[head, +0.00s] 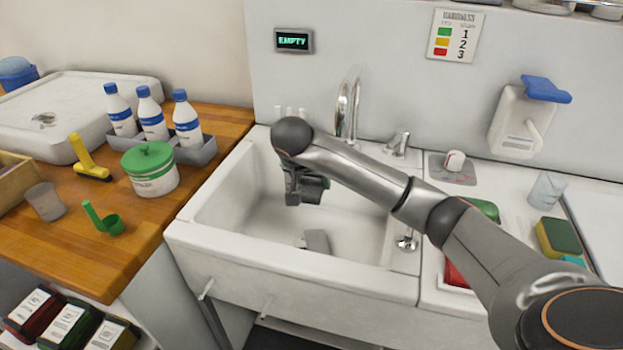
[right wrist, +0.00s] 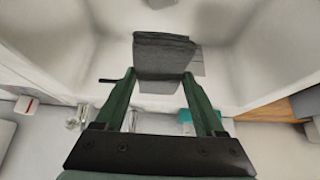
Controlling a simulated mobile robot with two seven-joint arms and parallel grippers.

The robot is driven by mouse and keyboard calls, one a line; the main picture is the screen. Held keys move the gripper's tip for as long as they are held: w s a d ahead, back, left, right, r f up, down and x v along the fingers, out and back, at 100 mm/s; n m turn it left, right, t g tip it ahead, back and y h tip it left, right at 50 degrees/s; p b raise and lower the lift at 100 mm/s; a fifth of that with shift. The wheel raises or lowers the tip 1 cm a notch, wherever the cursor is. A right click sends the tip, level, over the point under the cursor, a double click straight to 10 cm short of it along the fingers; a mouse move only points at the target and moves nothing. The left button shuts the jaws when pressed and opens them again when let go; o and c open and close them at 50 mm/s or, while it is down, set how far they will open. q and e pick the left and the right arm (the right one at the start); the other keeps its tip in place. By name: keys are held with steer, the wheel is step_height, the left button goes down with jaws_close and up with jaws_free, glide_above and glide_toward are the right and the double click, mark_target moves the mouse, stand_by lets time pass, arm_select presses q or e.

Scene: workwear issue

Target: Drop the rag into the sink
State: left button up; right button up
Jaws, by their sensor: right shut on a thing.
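The rag (right wrist: 162,50) is a dark grey folded cloth, held between the fingertips of my right gripper (right wrist: 160,76) in the right wrist view. In the head view my right gripper (head: 304,192) hangs over the white sink (head: 250,210), inside its rim and above its floor; the rag is hard to make out there. The sink basin also fills the top of the right wrist view (right wrist: 80,45). A lighter grey piece (head: 317,241) lies on the basin floor below; I cannot tell what it is. My left gripper is out of view.
A curved tap (head: 347,110) stands behind the basin. On the wooden counter (head: 75,255) at left are several bottles in a grey tray (head: 200,153), a green-lidded tub (head: 150,172) and a green scoop (head: 103,218). A sponge (head: 558,237) lies at right.

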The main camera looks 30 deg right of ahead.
steer(key=o, duration=1.3)
steer(key=shift+o, duration=0.2)
steer(key=shift+s+a+r, duration=0.15)
steer(key=shift+a+r, duration=0.05)
steer(key=shift+r, duration=0.3)
steer(key=v, duration=0.5)
steer(key=shift+r, duration=0.25)
steer(key=p+v, duration=0.3)
steer(key=v, duration=0.3)
steer(key=shift+s+a+f, duration=0.15)
steer(key=shift+s, duration=0.05)
